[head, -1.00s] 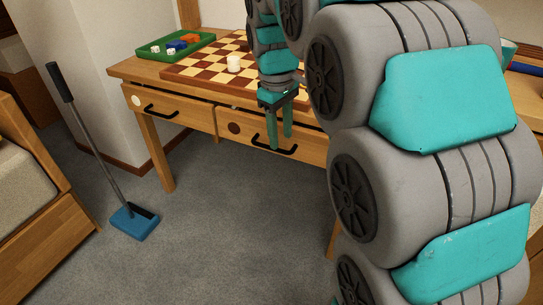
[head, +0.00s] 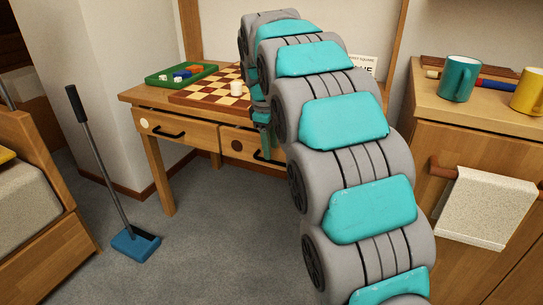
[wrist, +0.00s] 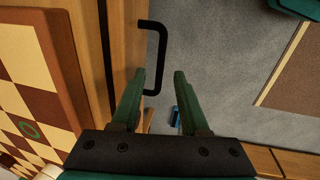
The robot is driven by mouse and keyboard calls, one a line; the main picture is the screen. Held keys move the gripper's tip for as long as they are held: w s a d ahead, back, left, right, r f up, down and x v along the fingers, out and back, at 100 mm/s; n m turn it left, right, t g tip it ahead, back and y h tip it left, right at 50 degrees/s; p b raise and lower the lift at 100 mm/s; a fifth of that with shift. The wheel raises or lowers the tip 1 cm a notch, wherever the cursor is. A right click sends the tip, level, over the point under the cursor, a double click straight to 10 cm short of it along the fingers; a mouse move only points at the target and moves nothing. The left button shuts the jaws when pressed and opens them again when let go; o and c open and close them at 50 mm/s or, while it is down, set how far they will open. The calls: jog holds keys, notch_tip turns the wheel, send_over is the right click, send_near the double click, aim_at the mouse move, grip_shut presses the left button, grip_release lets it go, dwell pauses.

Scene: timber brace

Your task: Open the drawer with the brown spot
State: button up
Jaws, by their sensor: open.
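The drawer with the brown spot (head: 237,146) is the right one of the two table drawers that show in the head view, and it looks closed. Its black handle (head: 263,157) is partly hidden by my arm. My gripper (wrist: 160,73) is open and empty. In the wrist view the black handle bar (wrist: 162,55) shows between the two green fingertips, close to them. I cannot tell whether a finger touches it. The brown spot is not in the wrist view. In the head view my gripper is mostly hidden behind my arm.
A drawer with a white spot (head: 145,123) is to the left. A chessboard (head: 215,88) and green tray (head: 181,74) are on the table. A blue-headed long-handled tool (head: 135,243) stands on the floor. A cabinet (head: 450,140) with mugs is on the right.

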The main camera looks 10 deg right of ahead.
aim_at(272, 161)
jog(key=f, duration=0.3)
jog(key=shift+w+d+f, duration=0.2)
jog(key=shift+w+f, duration=0.05)
jog(key=shift+f, duration=0.05)
grip_shut()
dwell(1.2)
